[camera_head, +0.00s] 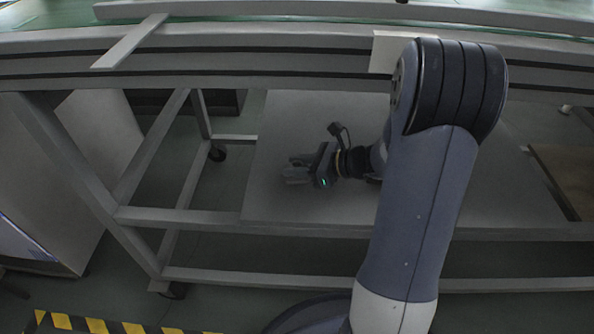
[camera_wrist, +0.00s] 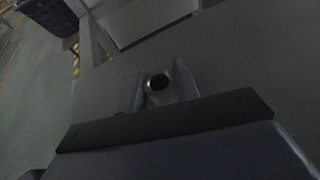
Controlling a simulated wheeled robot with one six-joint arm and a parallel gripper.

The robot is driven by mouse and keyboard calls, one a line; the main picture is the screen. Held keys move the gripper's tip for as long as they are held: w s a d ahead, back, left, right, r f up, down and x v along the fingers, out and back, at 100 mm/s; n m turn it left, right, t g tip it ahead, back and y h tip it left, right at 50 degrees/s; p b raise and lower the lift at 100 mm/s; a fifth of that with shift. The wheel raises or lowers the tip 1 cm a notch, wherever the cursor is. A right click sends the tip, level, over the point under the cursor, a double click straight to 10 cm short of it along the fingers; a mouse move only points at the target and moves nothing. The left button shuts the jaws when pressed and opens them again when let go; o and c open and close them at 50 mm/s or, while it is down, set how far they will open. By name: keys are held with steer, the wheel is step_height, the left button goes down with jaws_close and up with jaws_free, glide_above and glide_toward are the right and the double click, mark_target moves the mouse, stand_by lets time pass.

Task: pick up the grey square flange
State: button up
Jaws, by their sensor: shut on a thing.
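The grey flange (camera_wrist: 160,98) shows in the wrist view as a grey metal piece with a dark round hole, between the two fingers of my gripper (camera_wrist: 158,88). The fingers close on it from the left and right. In the head view my gripper (camera_head: 294,170) points left, over the grey lower shelf board (camera_head: 275,120) beneath the bench. There the flange is small and dark and hard to tell from the fingers. I cannot tell how far the gripper is above the board. The flange's square outline is mostly hidden by the fingers.
The bench's upper rail (camera_head: 250,62) runs above the shelf. Grey frame legs (camera_head: 85,180) stand at the left, and a lower crossbar (camera_head: 250,277) runs along the front. A brown board (camera_head: 565,175) lies at the right. Yellow-black floor tape (camera_head: 95,325) is at the lower left.

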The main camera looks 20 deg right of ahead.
steer(key=shift+c, duration=1.4)
steer(key=shift+r, duration=0.1)
